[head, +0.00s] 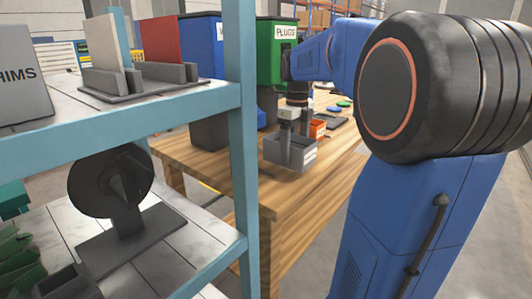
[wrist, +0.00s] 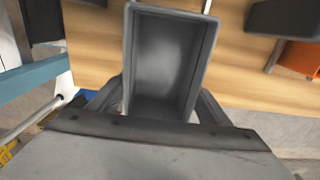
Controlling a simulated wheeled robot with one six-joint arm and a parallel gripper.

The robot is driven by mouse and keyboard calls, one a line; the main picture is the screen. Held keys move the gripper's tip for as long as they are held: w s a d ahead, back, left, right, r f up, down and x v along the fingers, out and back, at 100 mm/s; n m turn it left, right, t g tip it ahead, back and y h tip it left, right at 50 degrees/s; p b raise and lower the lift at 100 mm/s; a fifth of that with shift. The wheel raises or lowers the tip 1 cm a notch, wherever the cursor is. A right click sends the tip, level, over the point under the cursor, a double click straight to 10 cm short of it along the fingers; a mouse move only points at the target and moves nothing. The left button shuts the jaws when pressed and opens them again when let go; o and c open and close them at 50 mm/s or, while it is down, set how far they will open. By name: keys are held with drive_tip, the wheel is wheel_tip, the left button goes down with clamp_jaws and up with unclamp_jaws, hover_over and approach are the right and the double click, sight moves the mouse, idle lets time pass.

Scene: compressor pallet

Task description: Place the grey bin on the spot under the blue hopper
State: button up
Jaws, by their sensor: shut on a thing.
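The grey bin (head: 296,154) is an open box with a pale label, over the wooden table below the green hopper. It also shows in the wrist view (wrist: 165,60), where its inside looks empty. My gripper (head: 291,128) is shut on the bin; its fingers show on both sides of the near end in the wrist view (wrist: 155,108). I cannot tell whether the bin touches the table. The blue hopper (head: 207,45) stands left of the green one, partly behind the shelf post. The spot under it is hidden in the head view.
The teal shelf post (head: 240,120) stands in front, left of the bin. The green PLUGS hopper (head: 267,62) is at the back. An orange bin (head: 318,129) sits behind the held bin; it shows at right in the wrist view (wrist: 300,57). The front table top (head: 290,195) is clear.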

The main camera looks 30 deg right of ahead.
drive_tip(key=w+a, duration=0.1)
drive_tip(key=w, duration=0.2)
drive_tip(key=w+a, duration=0.1)
drive_tip(key=w, duration=0.2)
drive_tip(key=w+a, duration=0.1)
drive_tip(key=w, duration=0.2)
drive_tip(key=shift+w+a, duration=0.25)
drive_tip(key=shift+w, duration=0.1)
drive_tip(key=shift+f, duration=1.8)
drive_tip(key=shift+f, duration=0.1)
drive_tip(key=o, duration=1.1)
wheel_tip(320, 180, up, 12)
